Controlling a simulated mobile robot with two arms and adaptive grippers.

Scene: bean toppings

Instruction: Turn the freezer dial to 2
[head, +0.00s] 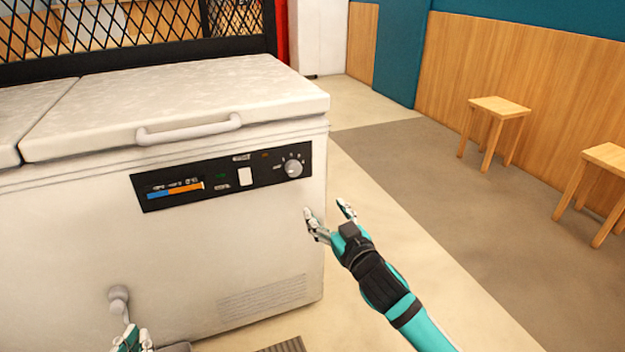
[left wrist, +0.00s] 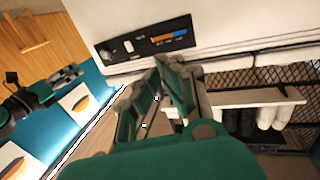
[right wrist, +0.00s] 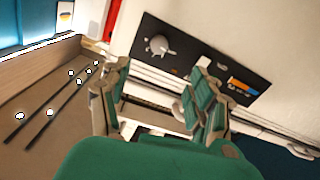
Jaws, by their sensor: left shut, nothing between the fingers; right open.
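The white chest freezer (head: 235,235) stands at the left in the head view. Its black control panel (head: 215,189) carries a blue and orange gauge, a white switch and the round grey dial (head: 293,168) at its right end. Marks ring the dial, but they are too small to read. My right gripper (head: 330,209) is open and empty, below and to the right of the dial, apart from it. The dial (right wrist: 158,45) also shows in the right wrist view, beyond the fingers. My left gripper (head: 134,338) is low at the bottom edge, shut and empty (left wrist: 160,62).
The freezer lid (head: 185,100) is closed, with a grey handle (head: 190,130) jutting out in front. A round knob (head: 119,295) sticks out low on the freezer front. Wooden stools (head: 499,107) stand at the right.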

